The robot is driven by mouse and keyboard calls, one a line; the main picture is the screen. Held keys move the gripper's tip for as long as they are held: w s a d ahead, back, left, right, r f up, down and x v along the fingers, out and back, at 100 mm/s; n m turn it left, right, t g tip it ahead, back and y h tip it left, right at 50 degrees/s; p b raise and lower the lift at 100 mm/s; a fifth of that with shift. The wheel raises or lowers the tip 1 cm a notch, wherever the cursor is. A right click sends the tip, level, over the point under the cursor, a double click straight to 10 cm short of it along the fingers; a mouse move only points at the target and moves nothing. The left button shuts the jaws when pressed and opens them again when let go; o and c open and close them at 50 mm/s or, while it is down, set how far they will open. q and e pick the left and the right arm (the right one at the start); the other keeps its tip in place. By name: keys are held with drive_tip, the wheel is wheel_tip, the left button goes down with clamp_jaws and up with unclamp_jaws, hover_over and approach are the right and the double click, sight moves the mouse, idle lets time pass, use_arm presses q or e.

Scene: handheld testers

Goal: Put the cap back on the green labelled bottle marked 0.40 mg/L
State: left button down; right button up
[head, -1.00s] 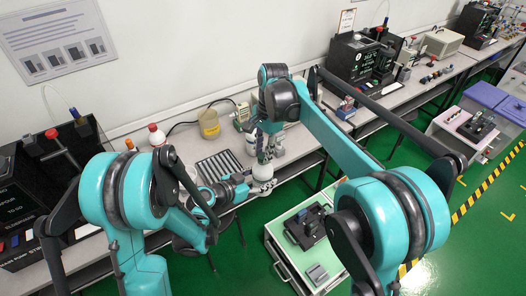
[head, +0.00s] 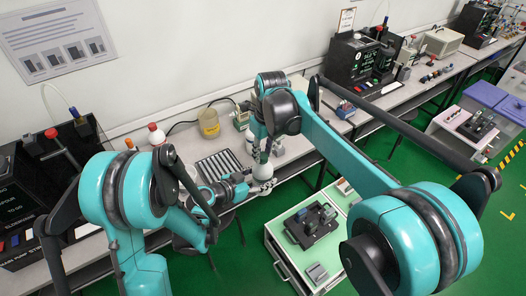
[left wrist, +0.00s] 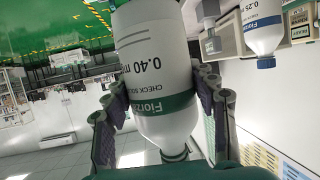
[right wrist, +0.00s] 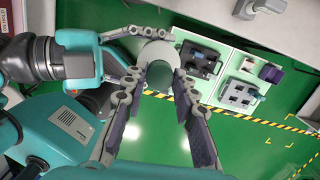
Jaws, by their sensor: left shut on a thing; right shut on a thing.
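The white bottle (left wrist: 160,70) with a green label band and "0.40 m…" printed on it stands between the fingers of my left gripper (left wrist: 160,105), which is shut on it. The left wrist picture is upside down, so its neck points up. In the head view the bottle (head: 262,172) is at the bench's front edge, with my left gripper (head: 243,186) beside it. My right gripper (right wrist: 157,85) is right above the bottle, shut on the dark green cap (right wrist: 159,76). The cap lines up with the bottle's top; I cannot tell whether they touch.
A green-topped cart (head: 283,225) with a dark tester stands in front of the bench. Another bottle with a blue cap (left wrist: 265,62) shows in the left wrist view.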

drive_tip(key=o, duration=0.7)
drive_tip(key=shift+r, duration=2.3)
drive_tip(key=shift+c, duration=0.6)
